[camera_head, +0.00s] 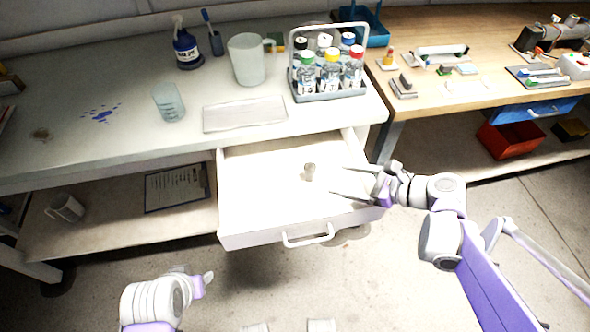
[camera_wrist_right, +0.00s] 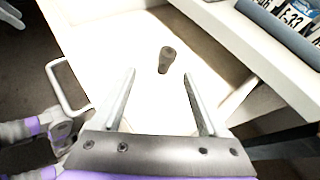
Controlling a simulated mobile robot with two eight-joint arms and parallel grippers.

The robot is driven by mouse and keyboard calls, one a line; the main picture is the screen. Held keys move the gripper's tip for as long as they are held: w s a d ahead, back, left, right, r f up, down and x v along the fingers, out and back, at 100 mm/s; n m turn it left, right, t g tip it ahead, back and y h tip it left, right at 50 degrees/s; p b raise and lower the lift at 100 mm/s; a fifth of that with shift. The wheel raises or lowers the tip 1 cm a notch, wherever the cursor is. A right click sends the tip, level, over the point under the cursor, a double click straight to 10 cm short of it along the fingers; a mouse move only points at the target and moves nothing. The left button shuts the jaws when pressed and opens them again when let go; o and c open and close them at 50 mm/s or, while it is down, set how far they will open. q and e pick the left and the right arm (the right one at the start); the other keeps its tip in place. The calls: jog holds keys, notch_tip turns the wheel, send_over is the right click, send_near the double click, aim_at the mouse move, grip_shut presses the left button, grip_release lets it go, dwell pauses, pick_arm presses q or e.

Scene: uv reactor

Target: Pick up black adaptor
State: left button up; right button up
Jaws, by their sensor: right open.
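The black adaptor (camera_head: 310,171) is a small, dark grey, stubby piece inside the open white drawer (camera_head: 250,215). In the right wrist view the adaptor (camera_wrist_right: 167,57) has a wider rounded end and a narrower end towards me. My right gripper (camera_head: 334,181) is open over the drawer, with its fingers pointing left. The adaptor is just beyond the fingertips, apart from them; the right gripper (camera_wrist_right: 159,74) holds nothing. My left gripper (camera_head: 207,279) is low at the front left, in front of the bench, and its fingers are hard to make out.
The white bench (camera_head: 70,150) carries a bottle rack (camera_head: 330,95), a pitcher (camera_head: 247,62), a beaker (camera_head: 169,103) and a white tray (camera_head: 245,115) above the drawer. The rest of the drawer is empty. A wooden bench (camera_head: 450,105) stands right.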

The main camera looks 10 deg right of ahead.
aim_at(315, 169)
jog(key=shift+w+d+f+m+b, duration=0.2)
jog(key=shift+w+f+m+b, duration=0.1)
jog(key=shift+w+f+m, duration=0.15)
jog(key=shift+w+m+t+y, duration=0.25)
jog(key=shift+w+t+y, duration=0.05)
jog(key=shift+w, duration=0.05)
jog(key=b+x, duration=0.1)
jog(key=x, duration=0.9)
jog(key=shift+w+a+b, duration=0.2)
jog(key=shift+w+b, duration=0.05)
jog(key=shift+b, duration=0.1)
pick_arm(q)
notch_tip(315, 169, down, 4)
jog(key=shift+a+r, duration=0.15)
jog(key=shift+r, duration=0.05)
pick_arm(e)
grip_shut()
